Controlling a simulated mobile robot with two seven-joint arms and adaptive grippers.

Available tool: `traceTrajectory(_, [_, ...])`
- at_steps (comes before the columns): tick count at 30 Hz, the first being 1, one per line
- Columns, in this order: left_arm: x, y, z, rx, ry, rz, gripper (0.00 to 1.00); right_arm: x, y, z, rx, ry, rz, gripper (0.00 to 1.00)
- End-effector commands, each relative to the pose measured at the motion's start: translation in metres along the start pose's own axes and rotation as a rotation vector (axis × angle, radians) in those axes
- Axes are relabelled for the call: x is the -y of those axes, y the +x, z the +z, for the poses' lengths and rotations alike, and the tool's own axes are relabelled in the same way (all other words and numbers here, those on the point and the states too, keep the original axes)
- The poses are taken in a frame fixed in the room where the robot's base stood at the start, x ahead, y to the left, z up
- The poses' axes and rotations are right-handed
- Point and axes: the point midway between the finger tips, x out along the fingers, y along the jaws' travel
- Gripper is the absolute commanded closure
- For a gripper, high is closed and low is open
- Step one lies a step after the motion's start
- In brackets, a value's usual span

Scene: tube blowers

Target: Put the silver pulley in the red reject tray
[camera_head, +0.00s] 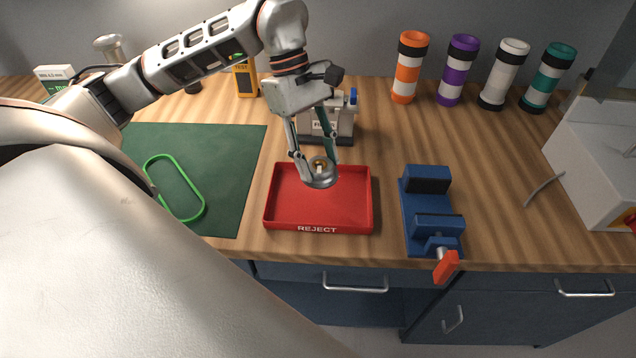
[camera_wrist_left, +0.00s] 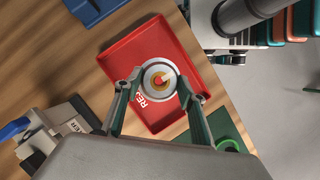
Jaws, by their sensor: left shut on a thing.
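The silver pulley (camera_head: 322,175) is a round metal disc with a brass-coloured centre. My left gripper (camera_head: 318,170) is shut on it, over the red reject tray (camera_head: 345,222). In the left wrist view the pulley (camera_wrist_left: 160,78) sits between the two fingertips of the left gripper (camera_wrist_left: 158,85), with the red tray (camera_wrist_left: 128,50) behind it. I cannot tell how far the pulley is above the tray floor. The rest of the visible tray is empty. My right gripper is not in view.
A blue vise (camera_head: 428,205) with a red handle stands right of the tray. A green mat (camera_head: 225,150) with a green loop (camera_head: 198,200) lies left. A grey fixture (camera_head: 342,122) stands behind the tray. Several striped tubes (camera_head: 408,70) stand at the back right.

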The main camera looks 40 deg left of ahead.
Motion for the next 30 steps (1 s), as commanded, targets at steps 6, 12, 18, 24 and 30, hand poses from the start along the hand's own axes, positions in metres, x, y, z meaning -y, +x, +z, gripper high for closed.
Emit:
traceTrajectory(6, [0.000, 0.029, -0.011, 0.002, 0.000, -0.001, 0.88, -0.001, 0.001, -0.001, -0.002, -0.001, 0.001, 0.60])
traceTrajectory(12, [0.001, 0.047, -0.019, 0.002, -0.002, -0.003, 0.88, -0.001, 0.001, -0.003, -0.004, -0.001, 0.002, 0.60])
traceTrajectory(18, [0.000, 0.066, -0.027, 0.002, 0.001, -0.001, 0.88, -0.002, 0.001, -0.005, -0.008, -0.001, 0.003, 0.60])
traceTrajectory(24, [0.000, 0.067, -0.027, 0.001, 0.001, 0.001, 0.88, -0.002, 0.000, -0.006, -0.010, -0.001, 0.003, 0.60])
traceTrajectory(30, [0.000, 0.070, -0.029, 0.000, 0.000, -0.001, 0.58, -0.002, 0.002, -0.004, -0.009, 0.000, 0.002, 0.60])
